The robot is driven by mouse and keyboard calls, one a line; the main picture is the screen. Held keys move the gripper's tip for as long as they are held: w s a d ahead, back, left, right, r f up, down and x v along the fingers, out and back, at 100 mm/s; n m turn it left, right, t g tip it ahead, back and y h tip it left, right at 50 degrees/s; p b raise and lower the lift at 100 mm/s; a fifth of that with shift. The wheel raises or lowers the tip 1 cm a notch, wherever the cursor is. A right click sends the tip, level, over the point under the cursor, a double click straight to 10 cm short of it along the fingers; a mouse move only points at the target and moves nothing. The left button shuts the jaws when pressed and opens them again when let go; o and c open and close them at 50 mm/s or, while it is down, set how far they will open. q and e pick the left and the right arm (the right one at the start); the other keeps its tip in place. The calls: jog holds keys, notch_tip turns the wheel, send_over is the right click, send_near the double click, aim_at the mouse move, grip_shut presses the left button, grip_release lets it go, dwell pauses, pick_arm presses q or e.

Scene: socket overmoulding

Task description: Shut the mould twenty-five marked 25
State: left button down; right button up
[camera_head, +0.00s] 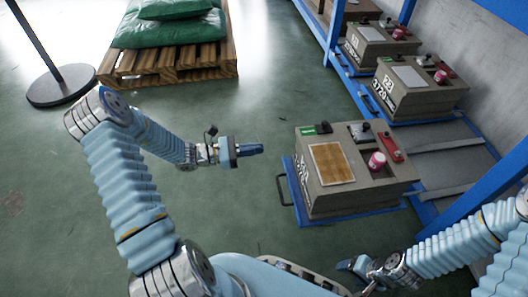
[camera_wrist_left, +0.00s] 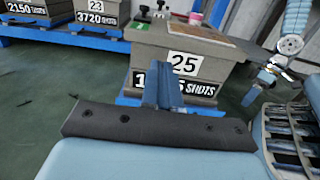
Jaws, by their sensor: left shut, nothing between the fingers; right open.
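The mould twenty-five is a grey-brown block (camera_head: 325,198) on a blue tray (camera_head: 352,217) that sticks out from the rack. Its top carries a tan panel (camera_head: 331,163), a green label (camera_head: 308,131), a red-and-white knob (camera_head: 377,161) and a red part (camera_head: 390,148). In the left wrist view its face shows a "25" plate (camera_wrist_left: 185,62) and a shots plate partly hidden by my fingers. My left gripper (camera_head: 260,149) is shut and empty, left of the mould and apart from it. My right gripper (camera_head: 350,268) is open, low in front of the mould.
A black handle (camera_head: 284,190) sits at the tray's left edge. Similar moulds (camera_head: 418,85) stand farther back on the blue rack (camera_head: 375,110). A wooden pallet (camera_head: 170,65) with green sacks and a black post base (camera_head: 62,86) stand at the left. Floor around my left gripper is clear.

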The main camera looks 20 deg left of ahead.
aim_at(300, 144)
pick_arm(q)
jog(key=b+x, duration=0.2)
jog(key=x, duration=0.9)
jog(key=shift+w+d, duration=0.1)
jog(key=shift+d, duration=0.1)
jog(key=shift+d, duration=0.1)
